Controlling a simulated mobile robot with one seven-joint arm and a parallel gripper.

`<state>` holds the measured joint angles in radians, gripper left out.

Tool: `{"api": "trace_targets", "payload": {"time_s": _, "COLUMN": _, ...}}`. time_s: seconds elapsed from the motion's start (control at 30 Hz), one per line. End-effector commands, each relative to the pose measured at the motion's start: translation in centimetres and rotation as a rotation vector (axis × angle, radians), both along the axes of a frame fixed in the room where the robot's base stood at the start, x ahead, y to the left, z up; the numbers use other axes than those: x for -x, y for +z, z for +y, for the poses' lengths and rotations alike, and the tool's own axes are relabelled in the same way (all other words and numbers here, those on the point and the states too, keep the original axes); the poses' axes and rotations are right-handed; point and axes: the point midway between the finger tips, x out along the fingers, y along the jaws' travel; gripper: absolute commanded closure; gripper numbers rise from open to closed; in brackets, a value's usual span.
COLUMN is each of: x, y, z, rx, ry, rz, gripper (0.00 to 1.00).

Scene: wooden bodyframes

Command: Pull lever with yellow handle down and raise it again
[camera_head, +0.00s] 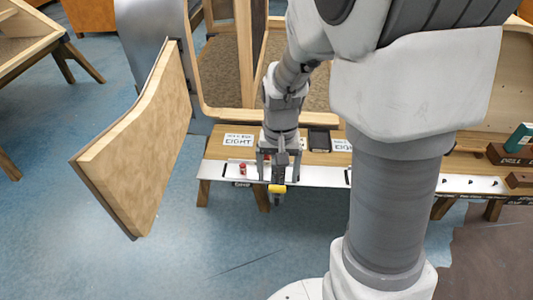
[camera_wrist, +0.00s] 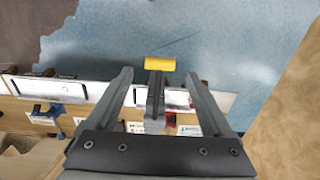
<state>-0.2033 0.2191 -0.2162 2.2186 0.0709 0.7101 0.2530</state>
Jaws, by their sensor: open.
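The lever's short yellow handle (camera_head: 277,189) sits crosswise at the front edge of the bench. In the wrist view the yellow handle (camera_wrist: 160,64) tops a dark grey stem (camera_wrist: 155,98). My gripper (camera_head: 279,178) reaches down from above at the lever. It is open, with one finger on each side of the stem, as the wrist view of my gripper (camera_wrist: 159,74) shows. The handle lies at or just beyond the fingertips. A gap shows between each finger and the stem. The lever's base is partly hidden behind my gripper.
A low wooden bench (camera_head: 205,169) with a white metal front strip (camera_head: 325,176) carries the lever. A small red object (camera_head: 242,168) stands left of my gripper. A large wooden panel (camera_head: 140,140) stands at left. Blue floor (camera_head: 230,255) before the bench is clear.

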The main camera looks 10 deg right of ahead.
Motion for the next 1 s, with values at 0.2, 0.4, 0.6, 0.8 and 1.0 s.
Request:
{"api": "trace_targets", "payload": {"time_s": 0.2, "x": 0.0, "y": -3.2, "z": 0.0, "rx": 0.000, "ry": 0.000, "rz": 0.002, "gripper": 0.15}}
{"api": "trace_targets", "payload": {"time_s": 0.4, "x": 0.0, "y": -4.0, "z": 0.0, "rx": 0.000, "ry": 0.000, "rz": 0.000, "gripper": 0.15}}
{"api": "trace_targets", "payload": {"time_s": 0.6, "x": 0.0, "y": -4.0, "z": 0.0, "rx": 0.000, "ry": 0.000, "rz": 0.000, "gripper": 0.15}}
{"api": "trace_targets", "payload": {"time_s": 0.8, "x": 0.0, "y": -3.9, "z": 0.0, "rx": 0.000, "ry": 0.000, "rz": 0.000, "gripper": 0.47}}
{"api": "trace_targets", "payload": {"time_s": 1.0, "x": 0.0, "y": -3.9, "z": 0.0, "rx": 0.000, "ry": 0.000, "rz": 0.000, "gripper": 0.83}}
